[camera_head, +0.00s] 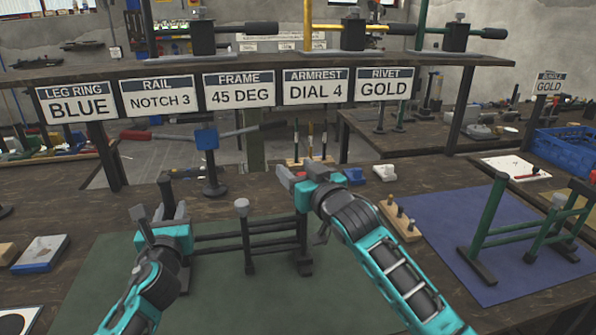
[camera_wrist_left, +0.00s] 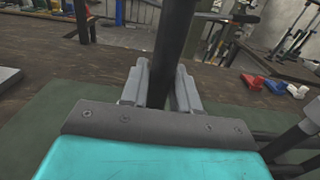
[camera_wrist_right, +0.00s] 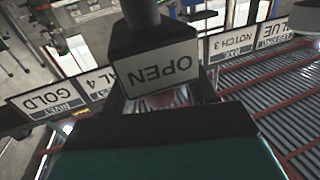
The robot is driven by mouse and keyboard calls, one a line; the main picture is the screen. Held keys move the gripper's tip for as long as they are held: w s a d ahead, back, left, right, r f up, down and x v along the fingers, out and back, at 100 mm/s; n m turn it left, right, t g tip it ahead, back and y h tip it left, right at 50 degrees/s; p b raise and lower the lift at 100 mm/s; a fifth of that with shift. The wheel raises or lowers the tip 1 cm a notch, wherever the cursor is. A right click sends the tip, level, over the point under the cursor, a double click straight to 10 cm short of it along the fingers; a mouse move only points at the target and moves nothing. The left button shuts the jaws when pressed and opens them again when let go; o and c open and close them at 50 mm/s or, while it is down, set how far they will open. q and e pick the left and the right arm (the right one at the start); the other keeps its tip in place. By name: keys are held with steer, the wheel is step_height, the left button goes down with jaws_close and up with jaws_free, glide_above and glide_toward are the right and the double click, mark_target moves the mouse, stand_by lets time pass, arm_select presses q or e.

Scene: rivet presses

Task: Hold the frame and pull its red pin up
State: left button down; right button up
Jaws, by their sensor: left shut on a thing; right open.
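The black frame (camera_head: 275,226) stands on the green mat, with rails between its posts and a grey-topped post near its middle. My left gripper (camera_head: 165,212) is shut on the frame's left post, which also shows between the jaws in the left wrist view (camera_wrist_left: 172,60). My right gripper (camera_head: 296,178) is open at the top of the frame's right post. The right wrist view shows a dark block (camera_wrist_right: 140,38) with an OPEN label right before the gripper, and a small reddish patch below it. I cannot make out the red pin clearly.
A shelf (camera_head: 440,62) with sign plates crosses behind. A blue-topped stand (camera_head: 207,160) is behind the frame. A wooden peg block (camera_head: 402,222) is right of my right arm. A green frame (camera_head: 490,215) stands on a blue mat (camera_head: 440,215). A white-and-blue block (camera_head: 40,253) lies left.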

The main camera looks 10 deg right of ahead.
jaws_close()
stand_by(0.6)
